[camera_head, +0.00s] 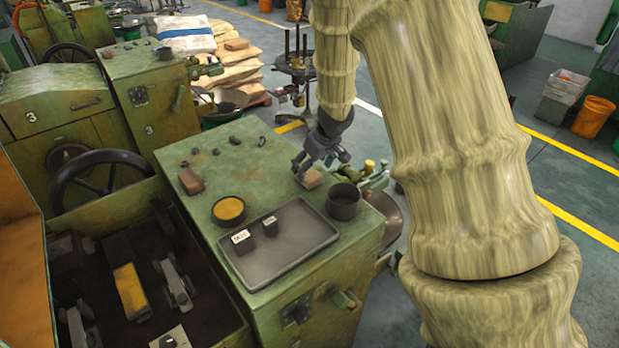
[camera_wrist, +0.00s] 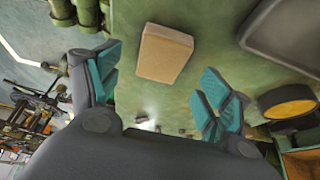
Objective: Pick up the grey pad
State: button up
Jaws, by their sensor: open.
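A tan, flat block-like pad (camera_head: 311,179) lies on the green machine top (camera_head: 240,160) near its right edge; it looks tan rather than grey. In the wrist view the pad (camera_wrist: 165,53) is ahead of my gripper (camera_wrist: 160,90), in line with the gap between its teal finger pads and apart from both. In the head view my gripper (camera_head: 318,160) is just above and behind the pad, with nothing held. A second, reddish-brown block (camera_head: 190,181) lies at the left of the same top. No clearly grey pad stands out.
A dark cup (camera_head: 344,204) stands close to the pad. A grey tray (camera_head: 290,255) with two labelled dark blocks and a dish with yellow contents (camera_head: 229,210) are in front. Small knobs (camera_head: 214,151) line the back. Valves (camera_head: 372,170) jut out beyond the right edge.

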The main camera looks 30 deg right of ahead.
aim_at(309, 173)
jog(key=shift+b+x, duration=0.3)
jog(key=shift+x, duration=1.45)
jog(key=shift+s, duration=0.1)
jog(key=shift+c, duration=0.2)
jog(key=c, duration=1.1)
jog(key=shift+r, duration=0.15)
jog(key=shift+c, duration=0.2)
